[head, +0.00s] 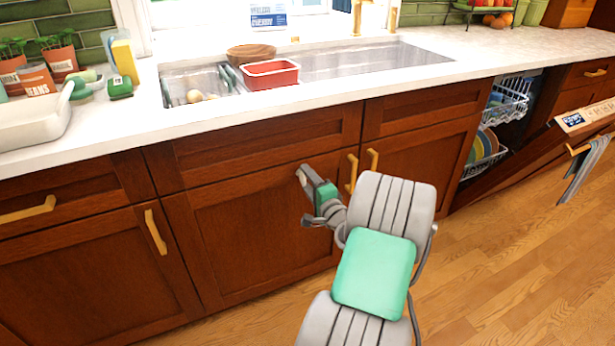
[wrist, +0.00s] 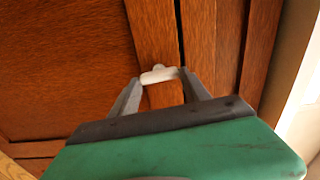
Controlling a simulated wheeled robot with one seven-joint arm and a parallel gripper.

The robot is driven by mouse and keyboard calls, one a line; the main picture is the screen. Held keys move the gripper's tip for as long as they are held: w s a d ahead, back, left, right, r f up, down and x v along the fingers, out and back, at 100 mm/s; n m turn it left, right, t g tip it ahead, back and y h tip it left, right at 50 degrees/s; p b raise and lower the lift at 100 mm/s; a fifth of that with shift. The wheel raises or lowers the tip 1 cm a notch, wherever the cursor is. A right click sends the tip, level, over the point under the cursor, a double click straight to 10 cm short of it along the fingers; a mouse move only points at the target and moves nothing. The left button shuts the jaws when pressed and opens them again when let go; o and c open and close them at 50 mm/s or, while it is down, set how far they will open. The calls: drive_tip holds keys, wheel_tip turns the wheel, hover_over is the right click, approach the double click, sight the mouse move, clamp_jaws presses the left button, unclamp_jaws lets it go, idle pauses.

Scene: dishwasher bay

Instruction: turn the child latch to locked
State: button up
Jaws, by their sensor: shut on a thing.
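The child latch (wrist: 158,72) is a small white piece on the wooden cabinet front, beside the dark gap between two panels in the wrist view. My gripper (wrist: 160,82) has one grey fingertip at each end of the latch and is shut on it. In the head view my gripper (head: 305,178) is at the cabinet door under the sink, left of the two gold handles. There the latch is too small and covered to make out clearly. I cannot tell from these frames which setting the latch is at.
Gold handles (head: 352,172) stand close to the right of my gripper. The counter edge (head: 230,110) runs above it. The sink (head: 345,62) holds a red tub (head: 270,80). An open dishwasher (head: 500,120) with racks is at the right. Wood floor (head: 500,250) is clear.

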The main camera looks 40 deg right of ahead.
drive_tip(key=shift+m, duration=0.4)
drive_tip(key=o, duration=1.4)
drive_tip(key=p+v, duration=0.1)
drive_tip(key=v, duration=0.6)
drive_tip(key=shift+s+a, duration=0.15)
drive_tip(key=shift+s, duration=0.25)
